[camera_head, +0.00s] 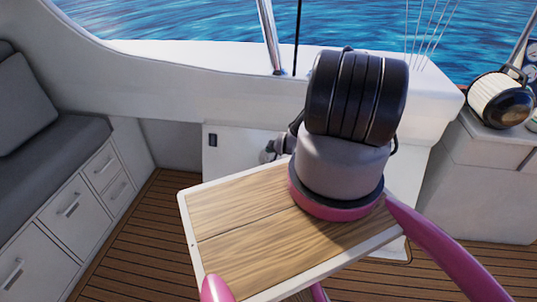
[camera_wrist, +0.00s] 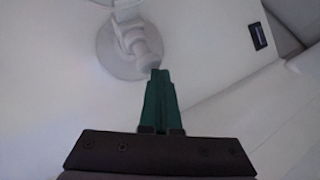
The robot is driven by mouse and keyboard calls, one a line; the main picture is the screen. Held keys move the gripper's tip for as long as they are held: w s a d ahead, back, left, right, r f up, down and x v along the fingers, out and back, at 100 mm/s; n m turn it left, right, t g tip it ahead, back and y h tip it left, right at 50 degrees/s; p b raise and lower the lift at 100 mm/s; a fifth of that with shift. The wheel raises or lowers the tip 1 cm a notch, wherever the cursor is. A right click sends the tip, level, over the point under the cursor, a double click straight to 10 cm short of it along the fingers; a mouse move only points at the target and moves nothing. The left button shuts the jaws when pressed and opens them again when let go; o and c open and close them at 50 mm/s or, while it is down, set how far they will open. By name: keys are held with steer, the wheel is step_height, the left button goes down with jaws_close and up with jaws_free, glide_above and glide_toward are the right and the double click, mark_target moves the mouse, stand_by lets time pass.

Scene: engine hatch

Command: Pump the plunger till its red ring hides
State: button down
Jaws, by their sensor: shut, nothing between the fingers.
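A pale grey round fitting with a stubby knob-like plunger (camera_wrist: 147,45) sits on a white wall in the wrist view. The same fitting shows small in the head view (camera_head: 272,150), partly covered by my arm. I see no red ring on it in either view. My gripper (camera_wrist: 157,74) has its green fingers shut together and empty. Their tips are at the lower end of the plunger in the picture; I cannot tell whether they touch it. In the head view my gripper is hidden behind my arm.
A white-edged wooden panel (camera_head: 235,225) lies in front, below my arm. A small dark rectangle (camera_head: 212,140) is on the white wall; it also shows in the wrist view (camera_wrist: 258,36). A bench with drawers (camera_head: 85,195) stands left, and a winch (camera_head: 500,98) stands right.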

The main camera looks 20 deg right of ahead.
mark_target(269, 155)
steer(key=shift+r, duration=0.7)
steer(key=shift+r, duration=0.1)
steer(key=shift+r, duration=2.4)
